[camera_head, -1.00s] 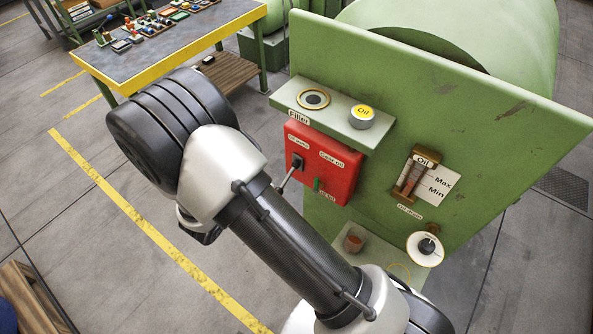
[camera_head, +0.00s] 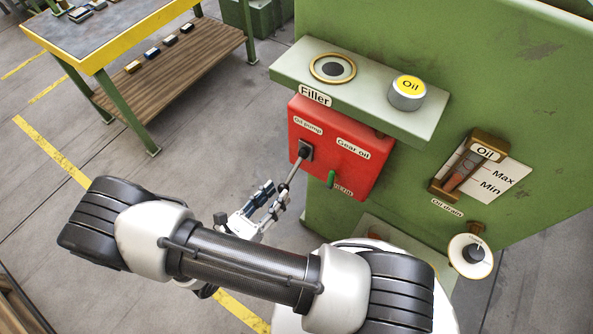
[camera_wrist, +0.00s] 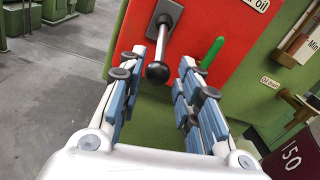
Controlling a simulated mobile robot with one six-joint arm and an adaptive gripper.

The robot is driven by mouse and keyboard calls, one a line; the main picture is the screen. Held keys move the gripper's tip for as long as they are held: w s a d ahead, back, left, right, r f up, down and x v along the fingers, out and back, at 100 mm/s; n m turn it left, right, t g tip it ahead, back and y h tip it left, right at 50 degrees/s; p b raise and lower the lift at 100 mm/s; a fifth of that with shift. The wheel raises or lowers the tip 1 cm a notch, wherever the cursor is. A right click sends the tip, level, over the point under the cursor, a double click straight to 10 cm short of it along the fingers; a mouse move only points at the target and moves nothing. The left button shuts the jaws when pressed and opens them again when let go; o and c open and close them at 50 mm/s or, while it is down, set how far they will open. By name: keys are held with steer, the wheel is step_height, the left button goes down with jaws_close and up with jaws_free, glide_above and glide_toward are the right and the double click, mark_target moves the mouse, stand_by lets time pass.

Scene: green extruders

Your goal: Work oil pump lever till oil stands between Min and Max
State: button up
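The red oil pump box (camera_head: 345,160) is on the green machine panel. Its lever (camera_head: 295,170) slants down and out of a dark socket, ending in a dark knob. In the wrist view the lever's knob (camera_wrist: 157,72) shows between the two blue-padded fingers of my gripper (camera_wrist: 163,66), with gaps on both sides. My gripper (camera_head: 273,198) is open just below the lever in the head view. The oil gauge (camera_head: 468,168) has Max and Min marks beside it. Reddish-brown shows in its tube, but I cannot tell the exact level.
A short green handle (camera_head: 331,179) sticks out of the box, right of the lever. A shelf (camera_head: 365,110) with the filler opening (camera_head: 332,67) and a yellow-topped oil cap (camera_head: 407,92) juts out above. A workbench (camera_head: 105,40) stands at left.

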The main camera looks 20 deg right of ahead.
mark_target(291, 177)
steer(key=b+x, duration=0.1)
steer(key=x, duration=0.9)
steer(key=shift+a+b, duration=0.1)
steer(key=shift+b, duration=0.2)
jaws_close()
